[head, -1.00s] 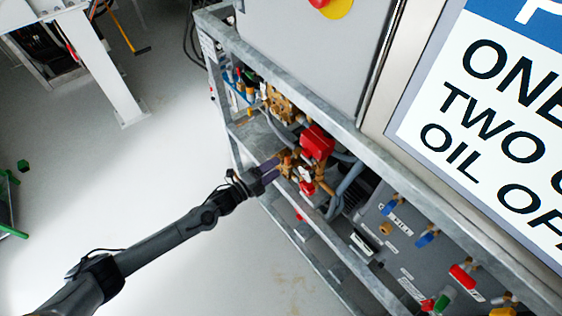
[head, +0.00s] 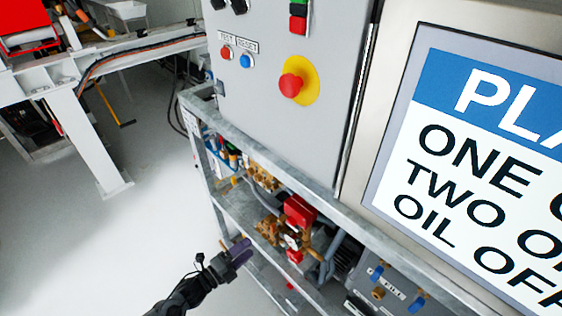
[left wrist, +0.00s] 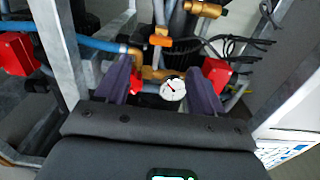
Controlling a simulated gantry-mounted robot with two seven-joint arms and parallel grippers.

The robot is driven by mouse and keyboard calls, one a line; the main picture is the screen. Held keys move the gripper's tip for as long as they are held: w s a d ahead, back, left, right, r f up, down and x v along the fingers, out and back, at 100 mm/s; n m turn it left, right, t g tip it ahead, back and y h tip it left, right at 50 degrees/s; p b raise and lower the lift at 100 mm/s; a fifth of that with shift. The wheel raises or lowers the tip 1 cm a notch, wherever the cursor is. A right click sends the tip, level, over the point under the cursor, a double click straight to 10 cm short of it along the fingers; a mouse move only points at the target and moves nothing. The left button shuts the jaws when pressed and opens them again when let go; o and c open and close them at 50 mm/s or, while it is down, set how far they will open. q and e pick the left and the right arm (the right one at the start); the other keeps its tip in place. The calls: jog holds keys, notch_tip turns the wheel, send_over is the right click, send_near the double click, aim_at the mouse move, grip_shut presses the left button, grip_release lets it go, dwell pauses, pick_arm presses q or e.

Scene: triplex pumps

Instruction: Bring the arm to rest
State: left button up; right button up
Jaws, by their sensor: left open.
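My left gripper (head: 238,250) is at the bottom of the head view, just left of the pump frame's front opening. Its jaws look empty. In the left wrist view its two purple fingers (left wrist: 162,85) stand wide apart. Between them, farther off, show a white round gauge (left wrist: 173,88) and brass pipework (left wrist: 150,72). The gripper looks clear of the brass fittings (head: 268,228) and the red block (head: 299,211) in the head view. My right gripper is not in view.
A grey metal frame (head: 215,123) holds the pump parts and valves. Above it stands a grey control box (head: 270,120) with a red stop button (head: 291,86). A large sign (head: 480,170) is on the right. A white steel leg (head: 90,145) stands at left. The floor (head: 150,220) between is clear.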

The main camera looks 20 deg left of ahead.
pick_arm(q)
jog(key=s+d+f+n+p, duration=0.1)
jog(key=s+d+f+p, duration=0.15)
jog(key=s, duration=0.25)
jog(key=s+d+r+n+y+p, duration=0.4)
jog(key=s+d+r+n, duration=0.2)
jog(key=s+d+n, duration=0.15)
jog(key=s+a+r+n+g+y+p, duration=0.2)
jog(key=s+a+r+n+g, duration=0.2)
jog(key=s+r+n+g, duration=0.25)
jog(key=s+a+r+n+g+y+p, duration=0.1)
jog(key=s+a+r+n+g+y, duration=0.25)
jog(key=s+n+g, duration=0.45)
notch_tip(320, 180, up, 36)
jog(key=s+m+t+p, duration=0.1)
jog(key=t+p, duration=0.1)
jog(key=p, duration=3.5)
notch_tip(320, 180, down, 56)
jog(key=b, duration=5.6)
jog(key=shift+d+h, duration=0.3)
jog(key=shift+h, duration=0.15)
jog(key=shift+r, duration=0.15)
